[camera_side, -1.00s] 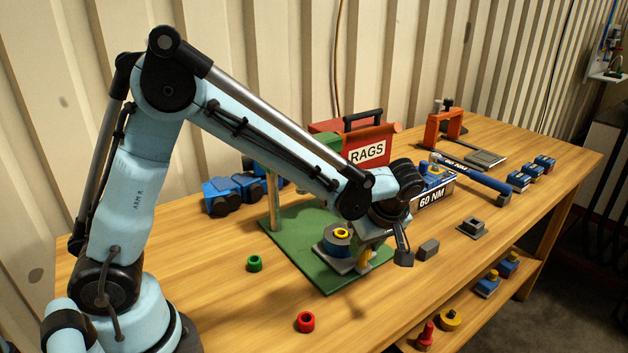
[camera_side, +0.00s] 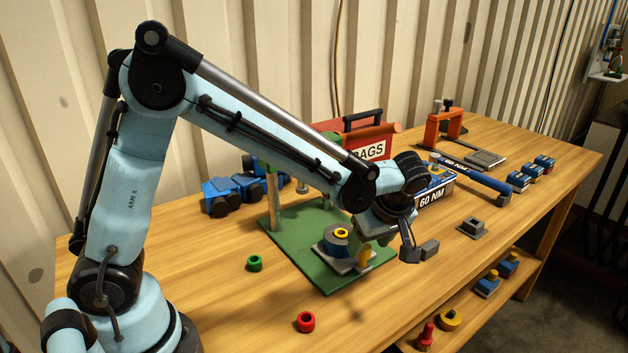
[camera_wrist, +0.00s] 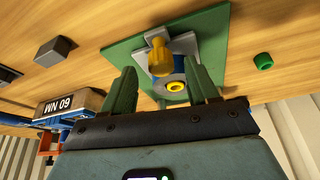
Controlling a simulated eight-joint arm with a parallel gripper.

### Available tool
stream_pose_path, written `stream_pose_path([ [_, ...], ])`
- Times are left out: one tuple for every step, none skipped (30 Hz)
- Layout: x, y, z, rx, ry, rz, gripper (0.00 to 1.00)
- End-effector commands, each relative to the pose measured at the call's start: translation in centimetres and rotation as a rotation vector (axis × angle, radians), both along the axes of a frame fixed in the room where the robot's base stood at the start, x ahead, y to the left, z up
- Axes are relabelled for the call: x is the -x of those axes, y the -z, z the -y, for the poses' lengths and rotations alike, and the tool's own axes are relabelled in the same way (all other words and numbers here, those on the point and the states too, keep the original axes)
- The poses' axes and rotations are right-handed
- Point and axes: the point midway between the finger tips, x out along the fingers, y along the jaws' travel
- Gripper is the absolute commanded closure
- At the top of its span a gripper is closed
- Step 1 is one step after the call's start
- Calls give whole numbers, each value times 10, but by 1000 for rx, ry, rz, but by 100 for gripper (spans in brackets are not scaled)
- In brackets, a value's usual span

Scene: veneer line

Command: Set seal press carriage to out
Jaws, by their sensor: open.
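The seal press has a green base plate (camera_side: 300,268) and a tan post (camera_side: 273,205). Its carriage is a grey plate (camera_side: 325,252) bearing a blue round part (camera_side: 336,241) with a yellow ring (camera_side: 341,233) on top. A yellow knob (camera_side: 363,257) stands at the carriage's near right end; it also shows in the wrist view as the yellow knob (camera_wrist: 160,60). My gripper (camera_side: 388,246) is above the knob end. In the wrist view my gripper (camera_wrist: 164,72) is open, green fingers apart, with the knob between them in the picture. Contact with the knob cannot be told.
A green ring (camera_side: 254,263) and a red ring (camera_side: 306,322) lie at the front.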

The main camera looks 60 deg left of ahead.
Motion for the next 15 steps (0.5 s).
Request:
stream_pose_path([
  [1, -8, 3, 0, 2, -1, 41],
  [2, -13, 5, 0, 1, 0, 41],
  [2, -20, 8, 0, 1, 0, 41],
  [3, -25, 11, 0, 2, 0, 41],
  [3, -31, 13, 0, 2, 0, 41],
  [4, -38, 16, 1, 2, 0, 41],
  [4, -44, 18, 1, 2, 0, 41],
  [4, -49, 20, 1, 2, 0, 41],
  [5, -56, 23, 1, 2, 0, 41],
  [5, -61, 25, 1, 3, 1, 41],
  [6, -65, 27, 1, 2, 0, 41],
  [6, -71, 30, 1, 2, 0, 41],
  [7, -75, 31, 1, 2, 0, 41],
  [7, -79, 33, 1, 2, 0, 41],
  [7, -83, 35, 1, 1, 0, 41],
])
